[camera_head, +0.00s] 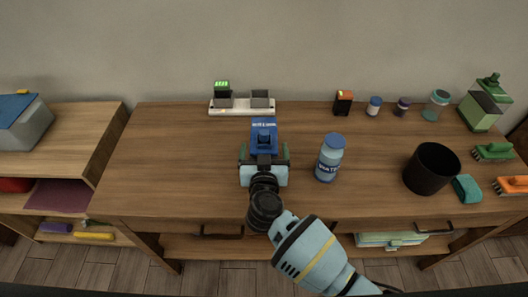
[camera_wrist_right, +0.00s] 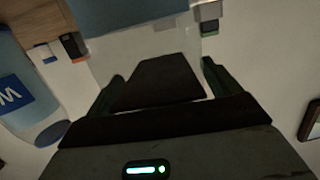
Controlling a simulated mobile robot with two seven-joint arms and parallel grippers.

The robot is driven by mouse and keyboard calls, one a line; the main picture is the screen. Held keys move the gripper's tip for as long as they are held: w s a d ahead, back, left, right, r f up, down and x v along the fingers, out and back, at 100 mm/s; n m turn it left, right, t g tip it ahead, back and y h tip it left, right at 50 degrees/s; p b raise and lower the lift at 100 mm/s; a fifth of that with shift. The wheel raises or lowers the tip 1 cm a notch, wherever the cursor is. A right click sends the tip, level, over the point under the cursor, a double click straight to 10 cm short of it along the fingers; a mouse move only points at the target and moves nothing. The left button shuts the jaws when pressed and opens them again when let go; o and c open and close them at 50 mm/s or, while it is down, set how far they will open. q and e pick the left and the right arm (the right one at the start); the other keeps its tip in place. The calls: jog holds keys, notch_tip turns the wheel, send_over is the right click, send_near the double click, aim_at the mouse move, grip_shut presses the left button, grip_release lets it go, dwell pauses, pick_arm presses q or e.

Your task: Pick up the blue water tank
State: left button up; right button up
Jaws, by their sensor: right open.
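The blue water tank (camera_head: 264,138) stands on the wooden table, with a white-lettered label along its far edge. My right gripper (camera_head: 264,154) is open, its dark green fingers apart at the near end of the tank. The gripper hides the tank's near part. In the right wrist view, the tank (camera_wrist_right: 128,14) shows as a blue block above a pale part, beyond the open fingers (camera_wrist_right: 163,78). I cannot tell whether the fingers touch it. My left gripper is not in view.
A blue-capped water bottle (camera_head: 329,160) stands close right of the gripper. A black bin (camera_head: 432,168), a teal sponge (camera_head: 467,188) and brushes (camera_head: 492,152) are further right. A white base with two small boxes (camera_head: 243,107) lies behind the tank. The table's left part is clear.

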aim_at(264, 141)
jog(key=shift+r, duration=0.1)
jog(key=c, duration=1.2)
jog(key=shift+w+r, duration=0.1)
jog(key=shift+r, duration=0.05)
jog(key=shift+c, duration=0.2)
jog(key=shift+r+p, duration=0.75)
jog(key=shift+r, duration=0.95)
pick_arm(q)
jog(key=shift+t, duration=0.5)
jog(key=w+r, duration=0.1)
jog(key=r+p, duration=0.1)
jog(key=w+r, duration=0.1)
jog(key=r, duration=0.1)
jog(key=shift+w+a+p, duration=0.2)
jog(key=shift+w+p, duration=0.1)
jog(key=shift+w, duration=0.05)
pick_arm(e)
jog(key=s+r, duration=0.1)
jog(key=s, duration=1.5)
jog(key=shift+r, duration=0.15)
